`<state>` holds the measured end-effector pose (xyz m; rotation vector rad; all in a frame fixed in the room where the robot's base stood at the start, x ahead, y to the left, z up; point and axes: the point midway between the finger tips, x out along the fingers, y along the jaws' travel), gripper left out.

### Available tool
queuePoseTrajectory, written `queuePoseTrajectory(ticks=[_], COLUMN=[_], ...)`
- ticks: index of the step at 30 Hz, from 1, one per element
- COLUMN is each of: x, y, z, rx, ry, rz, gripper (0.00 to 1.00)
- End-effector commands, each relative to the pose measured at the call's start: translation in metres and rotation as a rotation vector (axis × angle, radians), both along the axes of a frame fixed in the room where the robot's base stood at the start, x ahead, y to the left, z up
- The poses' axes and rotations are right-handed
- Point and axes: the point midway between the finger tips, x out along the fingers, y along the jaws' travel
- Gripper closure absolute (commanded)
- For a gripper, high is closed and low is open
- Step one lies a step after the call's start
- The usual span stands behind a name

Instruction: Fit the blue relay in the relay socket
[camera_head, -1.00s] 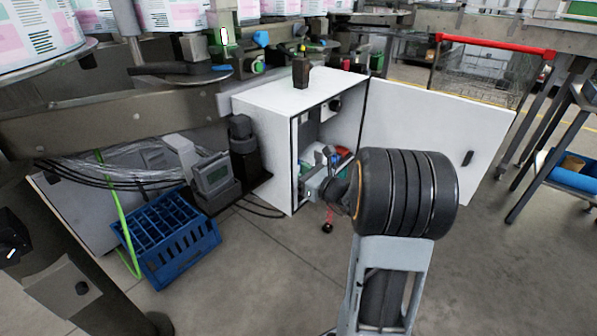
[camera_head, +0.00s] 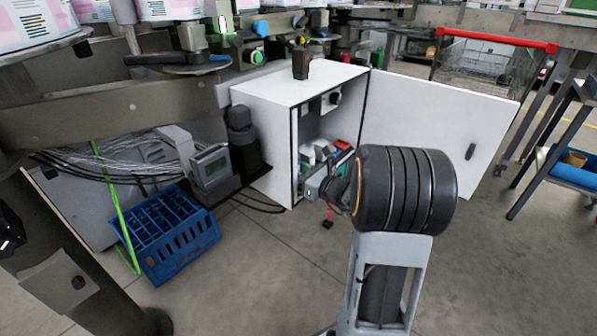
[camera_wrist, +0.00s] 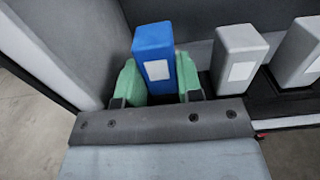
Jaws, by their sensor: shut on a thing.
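The blue relay (camera_wrist: 153,62), a tall block with a white label, stands upright between the two green fingers of my gripper (camera_wrist: 158,82) in the wrist view. The fingers are shut on its sides. Its lower end is hidden behind the gripper body, so I cannot tell whether it touches a socket. The relay socket cannot be made out. In the head view my gripper reaches into the open front of the white cabinet (camera_head: 268,145); its fingertips and the blue relay are too small to tell apart there.
Grey relays (camera_wrist: 238,58) with white labels stand in a row on a dark base (camera_wrist: 290,98), just right of the blue one. A grey wall (camera_wrist: 75,45) is close on the left. The cabinet door (camera_head: 435,125) is open to the right. A blue crate (camera_head: 170,235) sits on the floor.

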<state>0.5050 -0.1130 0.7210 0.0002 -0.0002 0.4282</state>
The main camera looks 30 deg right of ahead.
Motion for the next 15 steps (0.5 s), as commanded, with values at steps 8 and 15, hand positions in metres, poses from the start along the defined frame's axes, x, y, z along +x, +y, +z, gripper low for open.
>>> queuePoseTrajectory(ticks=[8, 15], x=[0.0, 0.0], y=[0.0, 0.0], z=[-0.0066, -0.0063], rx=[0.0, 0.0], ry=[0.0, 0.0], rz=[0.0, 0.0], gripper=[0.9, 0.61])
